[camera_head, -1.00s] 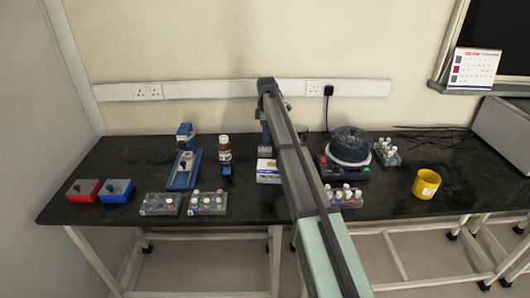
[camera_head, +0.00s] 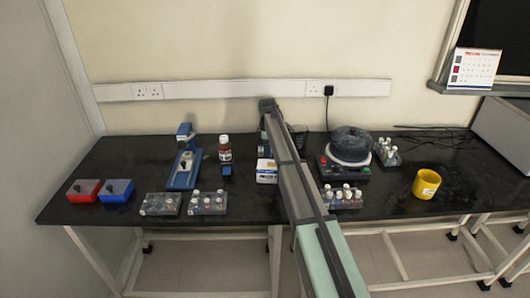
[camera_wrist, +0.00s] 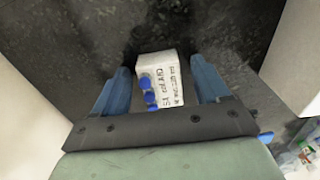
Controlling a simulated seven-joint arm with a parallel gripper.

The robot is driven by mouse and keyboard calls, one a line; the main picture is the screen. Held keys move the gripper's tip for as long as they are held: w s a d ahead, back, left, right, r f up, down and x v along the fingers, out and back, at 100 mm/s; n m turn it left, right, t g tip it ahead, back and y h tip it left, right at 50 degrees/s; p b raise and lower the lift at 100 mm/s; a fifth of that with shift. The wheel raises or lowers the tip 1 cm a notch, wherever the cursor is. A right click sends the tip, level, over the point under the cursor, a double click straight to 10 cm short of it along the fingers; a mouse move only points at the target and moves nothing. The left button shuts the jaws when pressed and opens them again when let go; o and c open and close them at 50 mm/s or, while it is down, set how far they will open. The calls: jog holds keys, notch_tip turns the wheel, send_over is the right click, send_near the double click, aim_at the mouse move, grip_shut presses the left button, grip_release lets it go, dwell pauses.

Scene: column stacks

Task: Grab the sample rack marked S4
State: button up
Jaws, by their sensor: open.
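My gripper (camera_wrist: 162,88) is open in the wrist view, with a blue finger on each side of a white block (camera_wrist: 167,72). The block has dark lettering that seems to start with "S4", and several blue round caps along its left side. Gaps show between the fingers and the block. In the head view my gripper (camera_head: 265,138) is above a white box (camera_head: 266,172), partly hidden by my arm. Sample racks with capped vials stand at front left (camera_head: 160,204), beside it (camera_head: 208,203), right of my arm (camera_head: 343,197) and farther back (camera_head: 386,153). Their labels are unreadable.
A brown bottle (camera_head: 225,149) and a blue instrument (camera_head: 184,168) stand left of my arm. A dark round device (camera_head: 350,147) stands to the right, and a yellow cup (camera_head: 426,184) farther right. Red (camera_head: 84,191) and blue (camera_head: 116,191) boxes sit at the left edge.

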jog(key=c, duration=1.1)
jog(key=shift+c, duration=0.2)
